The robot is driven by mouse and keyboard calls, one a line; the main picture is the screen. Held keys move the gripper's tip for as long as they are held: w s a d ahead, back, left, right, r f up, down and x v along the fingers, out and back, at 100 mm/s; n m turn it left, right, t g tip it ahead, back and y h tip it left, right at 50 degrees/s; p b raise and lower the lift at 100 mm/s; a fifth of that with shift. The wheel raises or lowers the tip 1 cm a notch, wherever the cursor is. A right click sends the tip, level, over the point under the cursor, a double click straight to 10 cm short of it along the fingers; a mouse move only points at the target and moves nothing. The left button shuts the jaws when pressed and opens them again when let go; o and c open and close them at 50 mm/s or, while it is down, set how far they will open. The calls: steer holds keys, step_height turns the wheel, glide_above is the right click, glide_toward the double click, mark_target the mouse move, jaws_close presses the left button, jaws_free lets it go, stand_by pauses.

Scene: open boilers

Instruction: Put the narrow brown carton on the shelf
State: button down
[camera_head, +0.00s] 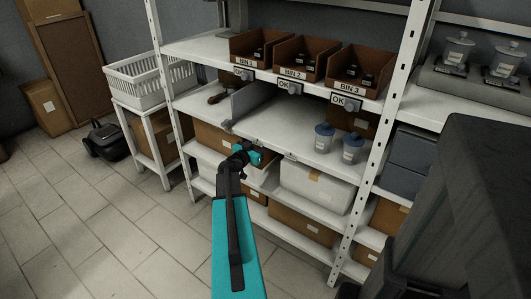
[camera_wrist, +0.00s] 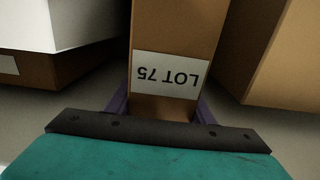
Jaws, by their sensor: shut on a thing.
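The narrow brown carton (camera_wrist: 178,40) runs away from my gripper in the wrist view, with a white LOT 75 label that reads upside down. My gripper (camera_wrist: 162,112) is shut on its near end, with a purple finger at each side. In the head view my gripper (camera_head: 255,156) is at the front of the shelf unit, by the edge of the middle shelf (camera_head: 275,115). A brown carton face (camera_head: 264,178) shows just below it, between a larger brown carton and a white box. My arm hides part of this area.
In the wrist view a white box (camera_wrist: 75,22) is close on the left and a large brown carton (camera_wrist: 285,55) on the right. Brown bins (camera_head: 303,60) stand above.

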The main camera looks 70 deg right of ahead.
mark_target(270, 154)
steer(key=shift+f, duration=1)
step_height(270, 154, down, 5)
steer(key=shift+r+b, duration=0.2)
steer(key=shift+b, duration=0.6)
steer(key=shift+d+f, duration=0.15)
steer(key=shift+d, duration=0.1)
steer(key=shift+f, duration=0.1)
steer(key=c, duration=0.8)
jaws_free()
steer(key=shift+c, duration=0.2)
